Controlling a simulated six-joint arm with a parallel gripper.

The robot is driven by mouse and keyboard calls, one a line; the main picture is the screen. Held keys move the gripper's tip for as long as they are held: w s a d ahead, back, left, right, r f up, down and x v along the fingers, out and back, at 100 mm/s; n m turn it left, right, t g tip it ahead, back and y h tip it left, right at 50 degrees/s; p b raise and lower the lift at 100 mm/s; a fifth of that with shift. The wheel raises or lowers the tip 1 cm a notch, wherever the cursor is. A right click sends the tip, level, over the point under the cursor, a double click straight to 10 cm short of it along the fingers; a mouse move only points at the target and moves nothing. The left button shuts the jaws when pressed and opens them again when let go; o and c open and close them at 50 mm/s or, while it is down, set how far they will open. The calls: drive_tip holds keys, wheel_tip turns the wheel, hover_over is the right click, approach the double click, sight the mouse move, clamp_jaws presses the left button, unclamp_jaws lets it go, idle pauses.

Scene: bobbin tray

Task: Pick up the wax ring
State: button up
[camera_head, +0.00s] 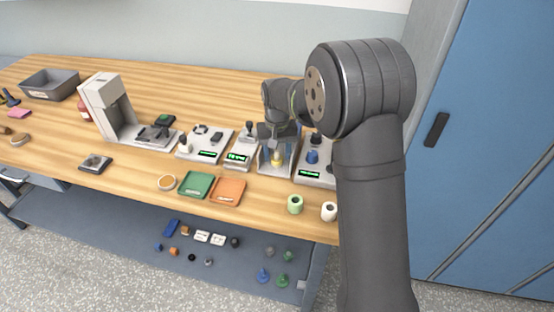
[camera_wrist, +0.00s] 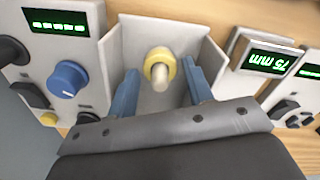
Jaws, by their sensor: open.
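A yellow ring (camera_wrist: 160,60), which I take as the wax ring, sits around a pale peg (camera_wrist: 160,76) in a grey, walled station (camera_wrist: 144,27). In the head view the yellow ring (camera_head: 277,157) shows small, inside the same station beneath my arm. My gripper (camera_wrist: 162,88) is open, with one blue finger to the left of the peg and one to the right. The fingers appear apart from the ring, and nothing is held. The wrist housing hides the near part of the station.
Devices with green displays stand close on both sides: one with a blue knob (camera_wrist: 68,79) and one reading 75 mm (camera_wrist: 267,57). A green tray (camera_head: 195,185), an orange tray (camera_head: 228,190) and spools (camera_head: 295,204) lie in front.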

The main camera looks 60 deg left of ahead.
drive_tip(key=shift+f, duration=0.35)
drive_tip(key=c, duration=0.7)
drive_tip(key=shift+c, duration=0.2)
drive_tip(key=shift+r, duration=0.1)
